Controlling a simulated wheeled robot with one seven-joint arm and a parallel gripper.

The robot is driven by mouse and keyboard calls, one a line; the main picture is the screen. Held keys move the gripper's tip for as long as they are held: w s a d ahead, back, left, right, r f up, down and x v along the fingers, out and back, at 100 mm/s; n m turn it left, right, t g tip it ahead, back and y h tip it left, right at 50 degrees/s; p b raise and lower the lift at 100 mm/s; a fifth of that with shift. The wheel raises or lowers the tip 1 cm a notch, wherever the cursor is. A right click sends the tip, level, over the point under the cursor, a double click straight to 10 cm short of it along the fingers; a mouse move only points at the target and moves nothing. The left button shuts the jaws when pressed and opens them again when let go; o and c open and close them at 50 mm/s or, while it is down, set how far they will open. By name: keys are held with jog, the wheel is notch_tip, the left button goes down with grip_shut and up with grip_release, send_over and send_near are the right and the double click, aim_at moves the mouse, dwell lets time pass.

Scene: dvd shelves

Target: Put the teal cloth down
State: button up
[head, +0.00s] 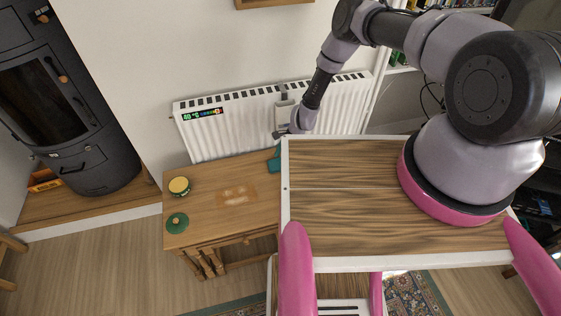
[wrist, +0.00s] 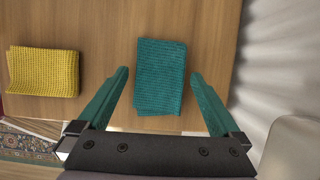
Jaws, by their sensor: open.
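The teal cloth (wrist: 161,98) lies folded and flat on the wooden table top in the wrist view. In the head view only part of the teal cloth (head: 272,165) shows, at the right end of the small table (head: 208,207). My gripper (wrist: 159,73) is open, with its two teal fingers apart on either side of the cloth. A gap shows between each finger and the cloth. In the head view the gripper is at the end of my arm above the table's right end, and its fingers are hard to make out.
A folded yellow cloth (wrist: 43,72) lies left of the teal one. A white radiator (head: 240,125) stands close behind, and a dark stove (head: 70,100) at left.

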jog(key=v, duration=1.1)
jog(key=shift+r, duration=0.2)
